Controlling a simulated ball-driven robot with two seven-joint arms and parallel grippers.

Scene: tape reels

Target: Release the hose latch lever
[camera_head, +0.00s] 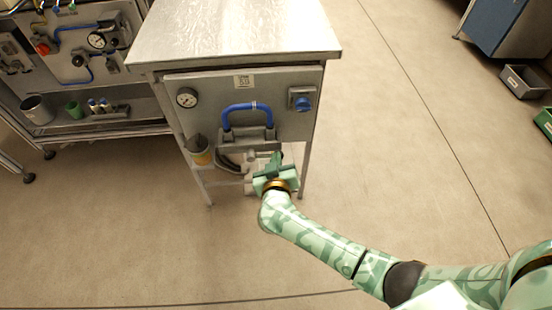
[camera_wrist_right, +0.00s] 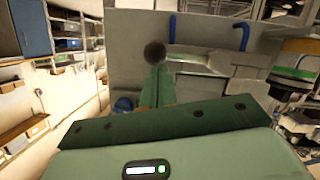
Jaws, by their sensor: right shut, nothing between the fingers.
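The blue hose (camera_head: 246,107) loops on the front panel of a metal-topped cart, above a grey latch bracket (camera_head: 236,145). Both hose legs also show in the right wrist view (camera_wrist_right: 245,36). A dark round knob (camera_wrist_right: 154,50), which looks like the lever's end, appears at the fingertips in the wrist view. Most of the lever is hard to make out, and contact cannot be told. My right gripper (camera_head: 275,159) is shut and empty just below and right of the bracket; its green fingers show in the wrist view (camera_wrist_right: 156,84). My left gripper is not in view.
Another bench (camera_head: 82,60) stands at left. Floor (camera_head: 400,170) to the right is clear.

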